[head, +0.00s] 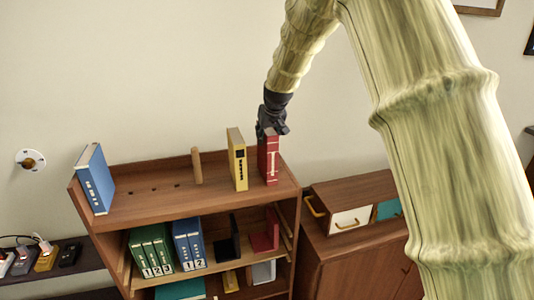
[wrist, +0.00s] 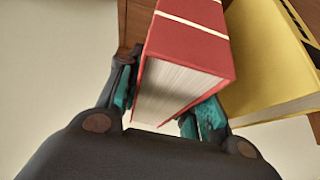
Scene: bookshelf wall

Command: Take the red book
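The red book (head: 269,160) stands upright near the right end of the bookcase's top board. My gripper (head: 270,122) is at its upper end, coming from above. In the wrist view the red book (wrist: 186,60) shows its red cover and white page edges between my gripper's two fingers (wrist: 160,105). One finger is on each side of it. The left finger looks close against the book; the right finger's teal pad is partly hidden behind it. I cannot tell whether both pads press on it.
A yellow book (head: 237,160) stands close to the left of the red one and shows at right in the wrist view (wrist: 262,60). A wooden peg (head: 197,166) and a blue book (head: 95,179) stand further left. A low cabinet (head: 352,190) is at right.

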